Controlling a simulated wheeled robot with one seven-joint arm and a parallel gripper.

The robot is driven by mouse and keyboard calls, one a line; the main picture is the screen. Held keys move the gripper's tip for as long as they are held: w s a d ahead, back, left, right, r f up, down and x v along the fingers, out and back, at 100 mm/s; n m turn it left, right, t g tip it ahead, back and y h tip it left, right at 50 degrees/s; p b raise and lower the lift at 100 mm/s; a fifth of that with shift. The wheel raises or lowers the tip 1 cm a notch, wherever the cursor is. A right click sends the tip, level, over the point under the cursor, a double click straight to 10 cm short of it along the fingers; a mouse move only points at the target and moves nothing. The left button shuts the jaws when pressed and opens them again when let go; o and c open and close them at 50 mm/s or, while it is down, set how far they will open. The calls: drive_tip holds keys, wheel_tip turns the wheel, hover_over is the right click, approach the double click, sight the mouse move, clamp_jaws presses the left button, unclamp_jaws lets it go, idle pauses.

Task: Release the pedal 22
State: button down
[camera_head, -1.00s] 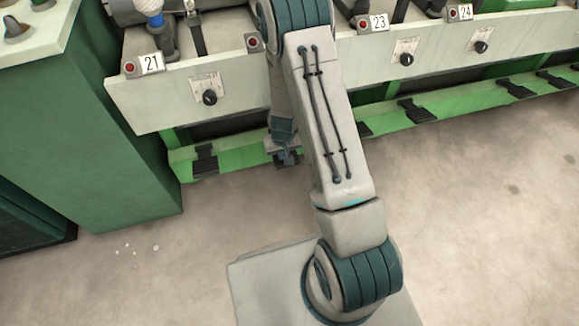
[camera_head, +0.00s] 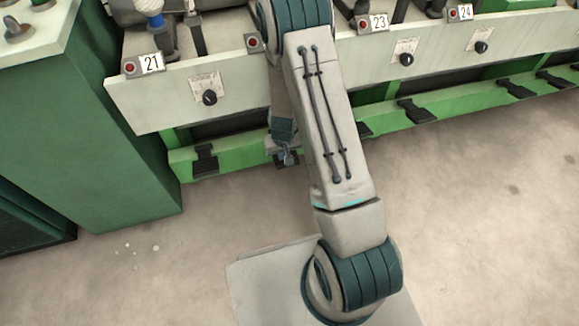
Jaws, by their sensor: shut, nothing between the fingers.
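My gripper (camera_head: 285,158) is small in the head view, low at the green rail, and shut with nothing seen in it. It is at a dark pedal (camera_head: 286,163) on the rail, between the pedal under label 21 and the one under label 23. This pedal is mostly hidden by my gripper, and I cannot tell whether they touch or whether the pedal is pressed down. The label 22 is hidden behind my arm; only a red button (camera_head: 253,42) beside its place shows.
The pedal below label 21 (camera_head: 205,160) and the pedal on the right (camera_head: 416,111) sit on the same green rail (camera_head: 235,156). A green cabinet (camera_head: 95,140) stands at the left. The white panel (camera_head: 150,105) with knobs overhangs the rail. The floor in front is clear.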

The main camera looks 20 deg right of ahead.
drive_tip(key=shift+f, duration=0.1)
idle(0.3)
drive_tip(key=shift+f+b, duration=1.05)
drive_tip(key=shift+f, duration=0.1)
drive_tip(key=shift+r, duration=0.15)
drive_tip(key=s+r, duration=0.3)
drive_tip(key=s, duration=0.4)
drive_tip(key=shift+s+r+p, duration=0.25)
drive_tip(key=shift+s+p, duration=0.05)
drive_tip(key=shift+p, duration=0.15)
wheel_tip(320, 180, up, 35)
drive_tip(key=s+a+y+p, duration=0.1)
drive_tip(key=a+p, duration=0.1)
drive_tip(key=p, duration=1.6)
drive_tip(key=s+r+p, duration=0.4)
drive_tip(key=r+p, duration=0.2)
drive_tip(key=r, duration=0.5)
drive_tip(key=s+d+r+p, duration=0.1)
drive_tip(key=s+r+p, duration=0.3)
drive_tip(key=r+p, duration=0.3)
drive_tip(key=s+r+t+h+p, duration=0.1)
drive_tip(key=s+r+p, duration=0.3)
drive_tip(key=r, duration=1.2)
drive_tip(key=p, duration=0.3)
drive_tip(key=shift+d+r, duration=0.3)
drive_tip(key=shift+d, duration=0.1)
